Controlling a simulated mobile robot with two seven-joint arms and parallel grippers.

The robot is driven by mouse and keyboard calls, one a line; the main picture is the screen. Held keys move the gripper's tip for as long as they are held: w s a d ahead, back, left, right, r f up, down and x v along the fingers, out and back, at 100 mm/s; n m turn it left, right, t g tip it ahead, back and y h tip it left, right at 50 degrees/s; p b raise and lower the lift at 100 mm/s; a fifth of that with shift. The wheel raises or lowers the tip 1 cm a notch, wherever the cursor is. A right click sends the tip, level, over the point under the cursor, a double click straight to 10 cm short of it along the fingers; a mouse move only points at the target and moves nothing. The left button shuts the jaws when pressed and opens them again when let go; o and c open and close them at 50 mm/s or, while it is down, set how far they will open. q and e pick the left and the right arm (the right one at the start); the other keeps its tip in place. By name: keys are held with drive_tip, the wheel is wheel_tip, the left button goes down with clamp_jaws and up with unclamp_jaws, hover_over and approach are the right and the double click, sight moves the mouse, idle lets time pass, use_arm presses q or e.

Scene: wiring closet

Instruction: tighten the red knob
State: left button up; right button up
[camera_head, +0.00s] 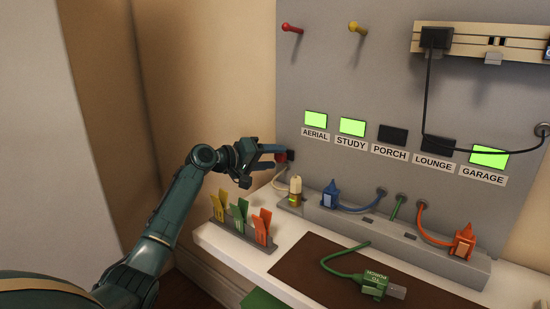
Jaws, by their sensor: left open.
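Another red-headed peg (291,28) sticks out at the top left of the panel, well above the gripper. My right gripper is not in view.
A yellow-headed peg (357,27) is on the panel. Aerial, Study and Garage displays are lit green; Porch (392,135) and Lounge are dark. A grey strip holds yellow, blue and orange plugs. A green plug (374,285) lies on a brown mat. A clip rack (242,236) stands below my gripper.

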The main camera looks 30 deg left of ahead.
use_arm(q)
drive_tip(key=shift+w+d+f, duration=0.15)
drive_tip(key=shift+w+d, duration=0.15)
drive_tip(key=shift+w, duration=0.3)
drive_tip(key=shift+c, duration=0.4)
drive_tip(key=c, duration=0.9)
